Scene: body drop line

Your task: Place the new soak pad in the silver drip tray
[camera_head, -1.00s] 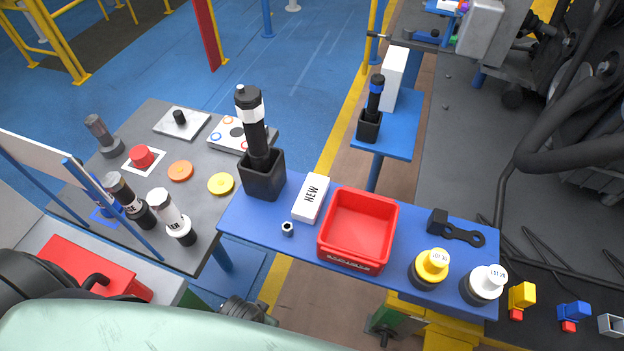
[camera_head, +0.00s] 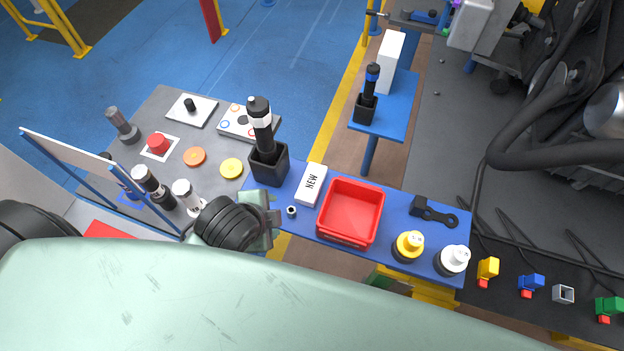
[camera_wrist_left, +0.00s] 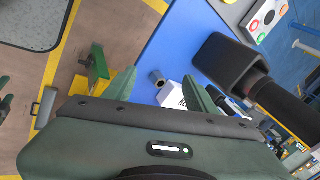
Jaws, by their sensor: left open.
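The new soak pad (camera_head: 312,183) is a white block marked NEW, lying flat on the blue bench (camera_head: 328,246) between a black holder and a red bin. My left gripper (camera_head: 274,214) is at the bench's left front edge, left of and nearer than the pad, not touching it. In the left wrist view its green fingers (camera_wrist_left: 160,90) are apart and empty, with the pad (camera_wrist_left: 172,95) partly hidden beyond them. I cannot identify a silver drip tray in these views. My right gripper is not in view.
A small metal nut (camera_head: 291,212) lies between my gripper and the red bin (camera_head: 350,211). The black holder (camera_head: 269,165) with a tall black bottle stands just left of the pad. Yellow (camera_head: 408,246) and white (camera_head: 453,260) capped containers stand at the bench's right.

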